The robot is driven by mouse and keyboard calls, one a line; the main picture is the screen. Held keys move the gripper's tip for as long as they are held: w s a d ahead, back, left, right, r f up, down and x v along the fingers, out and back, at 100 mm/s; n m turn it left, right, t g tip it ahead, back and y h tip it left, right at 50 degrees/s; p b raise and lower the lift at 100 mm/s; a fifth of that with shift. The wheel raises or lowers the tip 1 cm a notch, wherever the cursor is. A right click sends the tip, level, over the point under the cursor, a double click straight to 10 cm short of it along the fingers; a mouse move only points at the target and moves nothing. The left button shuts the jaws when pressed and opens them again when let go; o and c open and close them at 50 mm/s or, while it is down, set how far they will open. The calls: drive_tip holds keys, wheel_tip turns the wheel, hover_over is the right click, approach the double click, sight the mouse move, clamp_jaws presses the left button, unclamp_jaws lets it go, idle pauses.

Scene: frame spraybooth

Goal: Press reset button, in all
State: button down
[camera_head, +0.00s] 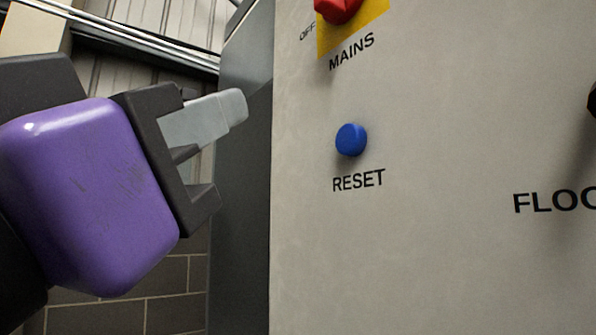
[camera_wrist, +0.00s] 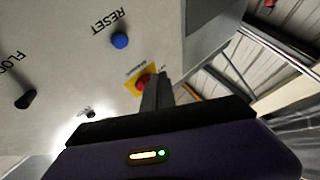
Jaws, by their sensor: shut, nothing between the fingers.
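The blue round reset button (camera_head: 351,140) stands out from the grey panel (camera_head: 440,270), above the printed word RESET. In the wrist view the button (camera_wrist: 120,40) shows upside down, beyond the fingers. My gripper (camera_head: 235,107), with grey fingers and a purple body, is to the left of the button in the head view, near the panel's left edge. The fingers are shut with nothing between them. They appear apart from the button. In the wrist view the closed fingers (camera_wrist: 157,92) overlap part of the red mains switch.
A red mains switch (camera_head: 338,8) on a yellow plate (camera_head: 372,22) is above the button. A black knob (camera_head: 592,100) is at the right, with lettering beginning FLOO. The panel around the button is bare. A brick wall (camera_head: 160,290) is behind my gripper.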

sight(350, 140)
drive_tip(key=w+d+p, duration=0.2)
drive_tip(key=w+d, duration=0.3)
drive_tip(key=d, duration=0.2)
drive_tip(key=shift+d, duration=0.15)
drive_tip(key=shift+d, duration=0.1)
idle(2.0)
drive_tip(key=shift+w+d, duration=0.15)
drive_tip(key=shift+d, duration=0.1)
drive_tip(key=shift+w+d, duration=0.3)
drive_tip(key=shift+d, duration=0.1)
idle(1.0)
idle(0.3)
drive_tip(key=shift+s+a+b, duration=0.35)
drive_tip(key=shift+s+a, duration=0.15)
drive_tip(key=shift+a, duration=0.25)
drive_tip(key=shift+a, duration=0.1)
